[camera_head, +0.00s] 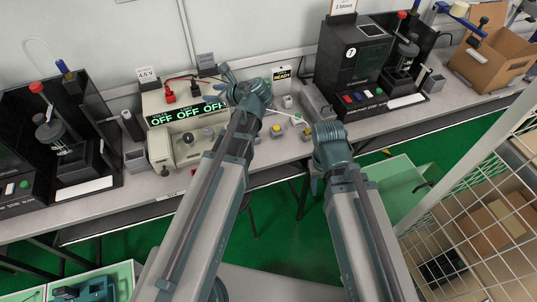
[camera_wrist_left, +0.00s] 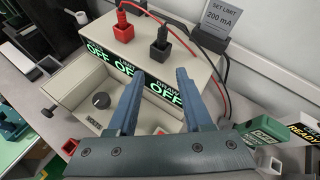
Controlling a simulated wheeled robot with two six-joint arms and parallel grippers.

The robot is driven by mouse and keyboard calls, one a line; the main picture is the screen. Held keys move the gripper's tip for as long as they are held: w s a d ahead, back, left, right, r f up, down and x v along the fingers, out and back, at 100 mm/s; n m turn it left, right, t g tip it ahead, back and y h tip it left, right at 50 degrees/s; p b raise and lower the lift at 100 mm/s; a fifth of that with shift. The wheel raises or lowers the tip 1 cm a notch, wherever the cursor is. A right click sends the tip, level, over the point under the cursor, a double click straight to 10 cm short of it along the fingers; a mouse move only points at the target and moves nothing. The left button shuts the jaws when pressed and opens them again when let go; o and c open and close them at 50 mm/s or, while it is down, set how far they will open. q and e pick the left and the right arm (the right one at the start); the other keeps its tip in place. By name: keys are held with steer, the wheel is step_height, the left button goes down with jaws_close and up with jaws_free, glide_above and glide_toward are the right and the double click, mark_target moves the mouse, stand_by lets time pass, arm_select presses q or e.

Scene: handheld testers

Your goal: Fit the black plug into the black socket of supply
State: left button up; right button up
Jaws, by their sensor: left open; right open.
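The cream supply box (camera_head: 180,108) stands on the bench; it also fills the upper middle of the left wrist view (camera_wrist_left: 190,78). On its top are a red socket (camera_wrist_left: 123,34) and a black socket (camera_wrist_left: 159,52). A black plug (camera_wrist_left: 163,34) appears upright at the black socket; how deep it sits I cannot tell. My left gripper (camera_head: 224,82) is open and empty, just right of the box top; in the left wrist view its fingers (camera_wrist_left: 158,78) point toward the black socket, apart from it. My right gripper (camera_head: 320,140) is open near the bench's front edge, its fingers mostly hidden.
Red and black leads run behind the box, near a "200 mA" card (camera_wrist_left: 220,20). A black tester (camera_head: 350,65) stands to the right, another rig (camera_head: 75,145) to the left. Small coloured-button boxes (camera_head: 287,101) sit between. A cardboard box (camera_head: 490,60) is far right.

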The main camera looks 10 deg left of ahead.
arm_select(q)
steer(key=s+d+f+n+g+h, duration=0.3)
steer(key=s+d+f+n+h, duration=0.2)
steer(key=d, duration=0.8)
steer(key=s+d+f+n+g+h, duration=0.3)
steer(key=s+d+f+n, duration=0.3)
steer(key=s+d+n, duration=0.6)
steer(key=s+d+h, duration=0.1)
steer(key=s, duration=0.2)
steer(key=shift+s+f+n+h, duration=0.2)
steer(key=shift+f+n+h, duration=0.1)
steer(key=shift+h, duration=0.1)
steer(key=shift+d, duration=0.1)
step_height(320, 180, up, 3)
steer(key=p, duration=0.3)
